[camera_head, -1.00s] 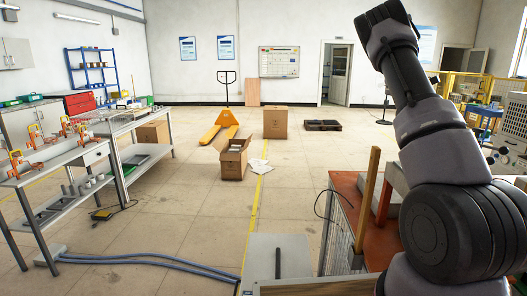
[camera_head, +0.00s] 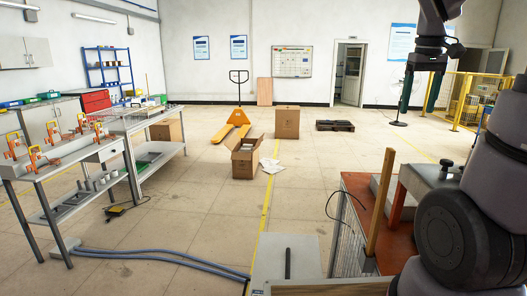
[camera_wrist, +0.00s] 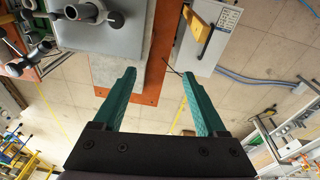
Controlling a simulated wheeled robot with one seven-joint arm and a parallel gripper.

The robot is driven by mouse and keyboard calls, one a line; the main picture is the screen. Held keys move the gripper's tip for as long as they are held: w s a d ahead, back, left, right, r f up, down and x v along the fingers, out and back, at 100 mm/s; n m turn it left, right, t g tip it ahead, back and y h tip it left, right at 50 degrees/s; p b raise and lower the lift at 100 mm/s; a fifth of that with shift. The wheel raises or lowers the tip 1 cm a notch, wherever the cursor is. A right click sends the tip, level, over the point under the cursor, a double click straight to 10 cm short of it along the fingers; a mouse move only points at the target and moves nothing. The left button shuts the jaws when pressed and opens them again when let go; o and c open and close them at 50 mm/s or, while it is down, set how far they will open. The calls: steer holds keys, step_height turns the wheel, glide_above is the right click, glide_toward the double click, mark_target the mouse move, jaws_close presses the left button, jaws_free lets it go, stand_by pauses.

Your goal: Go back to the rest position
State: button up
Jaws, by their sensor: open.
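My gripper (camera_head: 423,88) hangs at the upper right of the head view, its two green fingers pointing down and apart. In the wrist view my gripper (camera_wrist: 160,100) is open, with nothing between the fingertips. It is raised above an orange-red bench (camera_head: 360,200), which lies below it at the right of the head view. In the wrist view the bench (camera_wrist: 153,85) shows as an orange strip beyond the fingers. My arm fills the right edge of the head view.
A wooden post (camera_head: 380,203) stands up at the bench. A steel workbench (camera_head: 100,150) with orange clamps is at left. An open cardboard box (camera_head: 245,160), a closed box (camera_head: 286,123), a yellow pallet jack (camera_head: 238,118) and a dark pallet (camera_head: 335,126) stand on the floor. The middle floor is open.

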steer(key=s+a+r+m+t+y, duration=0.1)
steer(key=s+a+m+t, duration=0.1)
steer(key=s+a, duration=0.3)
steer(key=s+a+r+m+t+y, duration=0.1)
steer(key=s+a+m+t, duration=0.1)
steer(key=s+a, duration=0.4)
steer(key=a+t, duration=0.1)
steer(key=a, duration=0.2)
steer(key=shift+a+r+t+y, duration=0.25)
steer(key=shift+t+y, duration=0.05)
steer(key=shift+t, duration=0.1)
steer(key=shift+s, duration=0.1)
